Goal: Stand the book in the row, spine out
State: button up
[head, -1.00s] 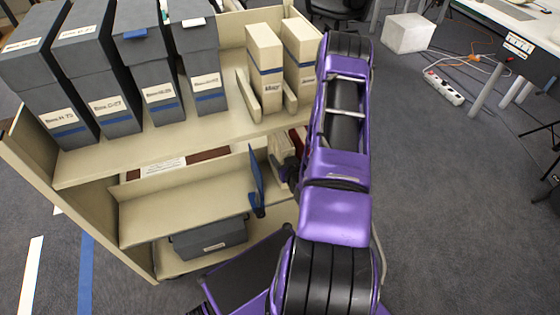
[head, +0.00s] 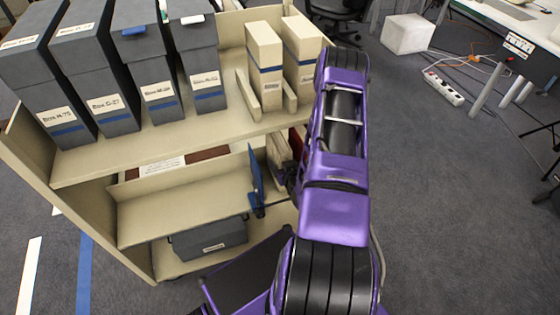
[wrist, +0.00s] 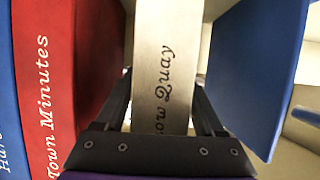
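A cream book (wrist: 163,60) with its spine facing the wrist camera shows lettering ending in "ow Quay"; the rest is hidden. In the head view the cream book (head: 278,150) is at the middle shelf's right end, partly behind my arm. My gripper (wrist: 163,92) has one finger along each side of the book, and the fingertips seem to press on it. A red book (wrist: 72,70), "Town Minutes", stands to its left in the wrist view, with a blue book (wrist: 10,110) beyond. A blue upright plate (wrist: 255,70) stands to the right, apart from the cream book.
Grey archival boxes (head: 110,105) and cream boxes (head: 264,65) stand on the trolley's top shelf (head: 150,145), above my gripper. A grey box (head: 210,238) sits on the bottom shelf. The middle shelf (head: 180,215) is bare left of the blue plate. Open floor lies to the right.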

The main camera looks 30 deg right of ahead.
jog(key=shift+o, duration=0.7)
jog(key=p+v, duration=0.1)
jog(key=v, duration=1.1)
jog(key=shift+r, duration=0.15)
